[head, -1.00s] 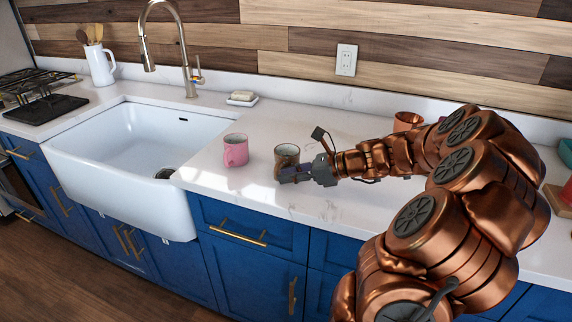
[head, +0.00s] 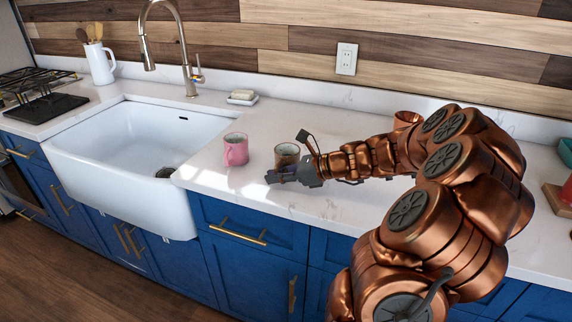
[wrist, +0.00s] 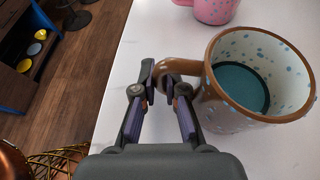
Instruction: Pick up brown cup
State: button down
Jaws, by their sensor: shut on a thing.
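The brown cup (head: 286,155) stands upright on the white counter, right of the pink cup. In the wrist view the brown cup (wrist: 235,115) has a brown rim and handle, a pale speckled wall and a teal inside bottom. My gripper (wrist: 160,82) is at its left side, with the fingertips closed around the outer part of the handle. In the head view my gripper (head: 279,177) is low, on the cup's near side. The fingertips partly hide the handle, so the exact contact is hard to see.
A pink cup (head: 236,149) stands close on the left, near the white sink (head: 150,150). A soap dish (head: 242,98) is behind. A copper-coloured cup (head: 406,119) stands at the back, partly behind my arm. The counter's front edge is close to the gripper.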

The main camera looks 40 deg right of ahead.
aim_at(276, 164)
jog(key=shift+r, duration=0.2)
dwell(0.5)
jog(key=shift+r, duration=1.4)
jog(key=shift+s+d+r, duration=0.1)
jog(key=shift+s+r, duration=0.1)
jog(key=shift+r, duration=0.05)
jog(key=s+r+b, duration=0.1)
jog(key=s+b, duration=0.1)
jog(key=s, duration=1.3)
jog(key=shift+s+d+r, duration=0.15)
jog(key=shift+s+d, duration=0.05)
jog(key=shift+d, duration=0.2)
jog(key=shift+s, duration=0.1)
